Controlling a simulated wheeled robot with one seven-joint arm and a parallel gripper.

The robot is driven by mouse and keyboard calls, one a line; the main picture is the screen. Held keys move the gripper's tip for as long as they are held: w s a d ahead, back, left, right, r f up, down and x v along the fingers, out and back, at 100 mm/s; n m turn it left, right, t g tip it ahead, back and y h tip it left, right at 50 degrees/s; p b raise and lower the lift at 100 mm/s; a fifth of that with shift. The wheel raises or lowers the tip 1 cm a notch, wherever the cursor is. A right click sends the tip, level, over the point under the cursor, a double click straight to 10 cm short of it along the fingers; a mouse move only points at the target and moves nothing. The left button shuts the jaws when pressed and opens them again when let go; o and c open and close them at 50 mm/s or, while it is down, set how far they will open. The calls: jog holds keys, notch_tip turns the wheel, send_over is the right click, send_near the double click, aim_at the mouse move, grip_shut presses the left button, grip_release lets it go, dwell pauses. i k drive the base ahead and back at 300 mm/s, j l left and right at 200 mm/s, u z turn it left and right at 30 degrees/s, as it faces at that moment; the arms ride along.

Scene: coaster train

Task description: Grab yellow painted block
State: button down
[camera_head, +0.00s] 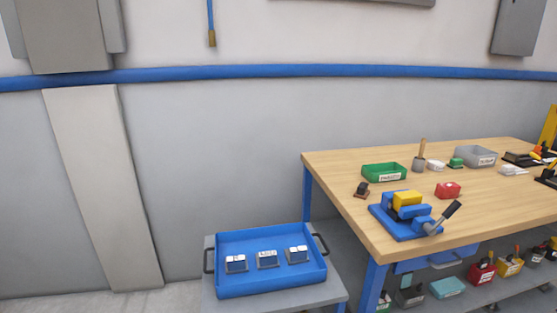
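The yellow painted block (407,199) sits in a blue clamp-like fixture (390,222) near the front left part of the wooden table. The fixture has a dark-handled lever (447,218) on its right side. I cannot tell whether its jaws press on the block. My gripper is not in view.
The wooden table (340,180) also bears a red block (448,190), a green tray (385,173), a grey bin (475,156) and a small dark stamp-like item (362,190). A low blue tray (245,289) with 3 labelled blocks stands left of the table. Several containers sit on the shelf below.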

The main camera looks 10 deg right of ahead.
aim_at(407, 198)
jog(key=i+j+z, duration=0.4)
jog(key=j, duration=0.25)
jog(key=i+j+z, duration=0.6)
jog(key=j, duration=0.25)
jog(key=i+j+z, duration=0.15)
jog(key=j, duration=0.2)
jog(key=i+l, duration=0.2)
jog(key=l, duration=0.2)
